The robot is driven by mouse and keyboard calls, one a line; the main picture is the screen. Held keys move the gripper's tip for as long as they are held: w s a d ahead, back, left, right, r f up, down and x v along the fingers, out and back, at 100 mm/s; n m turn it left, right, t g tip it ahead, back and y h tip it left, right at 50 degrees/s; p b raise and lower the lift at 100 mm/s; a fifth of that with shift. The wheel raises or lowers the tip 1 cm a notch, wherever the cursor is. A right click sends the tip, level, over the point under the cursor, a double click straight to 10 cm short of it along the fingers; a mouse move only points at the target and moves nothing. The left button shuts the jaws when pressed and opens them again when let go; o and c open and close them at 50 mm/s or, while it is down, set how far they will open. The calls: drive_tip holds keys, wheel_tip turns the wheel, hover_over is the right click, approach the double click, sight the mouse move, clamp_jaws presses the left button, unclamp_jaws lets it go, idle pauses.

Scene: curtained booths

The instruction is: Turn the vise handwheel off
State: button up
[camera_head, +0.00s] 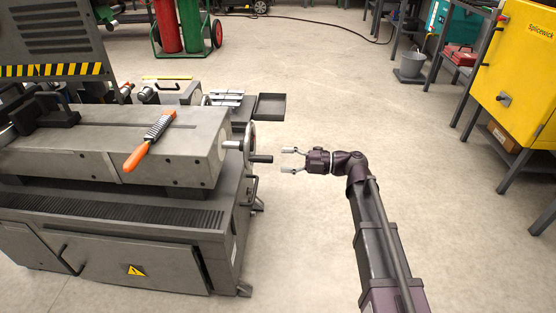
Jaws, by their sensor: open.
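The vise handwheel (250,143) is a grey metal wheel seen nearly edge-on, at the right end of the grey machine bed (160,150). A dark crank handle (261,158) sticks out from it to the right. My gripper (288,161) is to the right of the handwheel, with its two fingers pointing left. It is open and empty. A small gap appears between the fingertips and the crank handle; the exact depth between them is hard to tell.
An orange-handled brush (150,140) lies on top of the machine bed. A dark tray (271,107) juts out behind the handwheel. A yellow cabinet (515,70) and a grey bucket (411,64) stand at the right. The floor around my arm is clear.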

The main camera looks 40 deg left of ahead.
drive_tip(key=shift+d, duration=0.1)
drive_tip(key=shift+r, duration=0.2)
drive_tip(key=c, duration=0.8)
drive_tip(key=shift+r+p, duration=0.15)
drive_tip(key=shift+p, duration=0.4)
clamp_jaws()
wheel_tip(320, 180, up, 14)
drive_tip(key=d+m+t+h+p, duration=0.1)
drive_tip(key=m+t+h+p, duration=0.5)
drive_tip(key=m+p, duration=0.8)
drive_tip(key=h+p, duration=0.1)
drive_tip(key=p, duration=1.2)
drive_tip(key=shift+s+d+m, duration=0.15)
drive_tip(key=shift+d+m, duration=0.1)
drive_tip(key=shift+m, duration=0.15)
